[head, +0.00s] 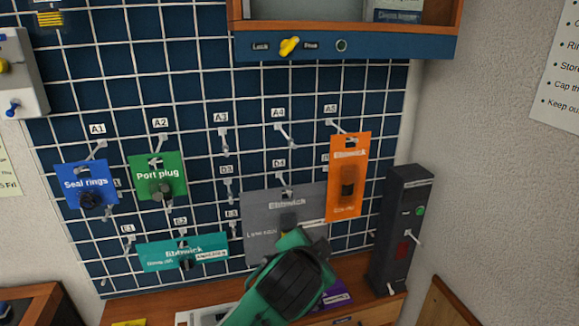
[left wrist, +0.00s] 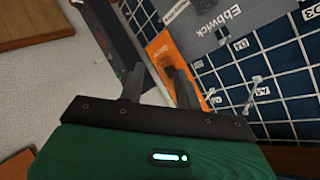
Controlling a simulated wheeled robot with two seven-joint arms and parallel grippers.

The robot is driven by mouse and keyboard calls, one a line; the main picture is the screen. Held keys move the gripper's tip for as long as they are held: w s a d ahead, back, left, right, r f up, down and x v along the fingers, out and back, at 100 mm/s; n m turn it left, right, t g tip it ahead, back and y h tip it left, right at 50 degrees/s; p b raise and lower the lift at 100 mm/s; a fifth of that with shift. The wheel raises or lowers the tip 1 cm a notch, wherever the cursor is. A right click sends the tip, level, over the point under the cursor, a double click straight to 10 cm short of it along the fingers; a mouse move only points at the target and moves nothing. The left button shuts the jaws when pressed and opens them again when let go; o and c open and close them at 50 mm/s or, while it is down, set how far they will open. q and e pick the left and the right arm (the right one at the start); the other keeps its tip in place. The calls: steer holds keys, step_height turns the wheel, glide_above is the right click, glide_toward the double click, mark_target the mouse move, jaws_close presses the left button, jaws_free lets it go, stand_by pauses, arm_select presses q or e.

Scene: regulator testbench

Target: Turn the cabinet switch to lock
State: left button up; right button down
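The cabinet switch (head: 289,46) is a small yellow knob on the blue lower front of the cabinet (head: 390,45), at the top of the head view. It sits between a label reading "Lock" (head: 260,47) on its left and a second label (head: 311,45) on its right. The knob is tilted, its upper end to the right. My left gripper (head: 293,228) is low in front of the pegboard, far below the switch and touching nothing that I can make out. In the left wrist view its two fingers (left wrist: 158,82) stand apart with nothing held. My right gripper is not visible.
The pegboard (head: 250,110) carries hooks and hanging packets: blue (head: 70,178), green (head: 175,165), teal (head: 165,255), grey (head: 262,225) and orange (head: 340,205). A black upright box (head: 395,255) stands right. The board between switch and packets holds only hooks and labels.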

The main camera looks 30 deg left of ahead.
arm_select(q)
step_height(320, 180, up, 19)
steer(key=a+t+y, duration=0.2)
steer(key=t+y, duration=0.1)
steer(key=t, duration=0.1)
steer(key=n+t+y, duration=0.2)
steer(key=n+y, duration=0.1)
steer(key=y, duration=0.2)
glide_toward(290, 49)
steer(key=s+d, duration=0.3)
steer(key=s, duration=0.1)
steer(key=p+x, duration=0.4)
steer(key=p, duration=0.2)
steer(key=p+x, duration=0.4)
steer(key=p, duration=0.1)
steer(key=f+p+x, duration=0.1)
steer(key=p+x, duration=0.3)
steer(key=p, duration=0.2)
steer(key=shift+w+a+p, duration=0.15)
steer(key=shift+a+p, duration=0.2)
steer(key=shift+a, duration=0.05)
steer(key=shift+w+a+r, duration=0.1)
steer(key=shift+w+a, duration=0.1)
steer(key=shift+w, duration=0.25)
jaws_close()
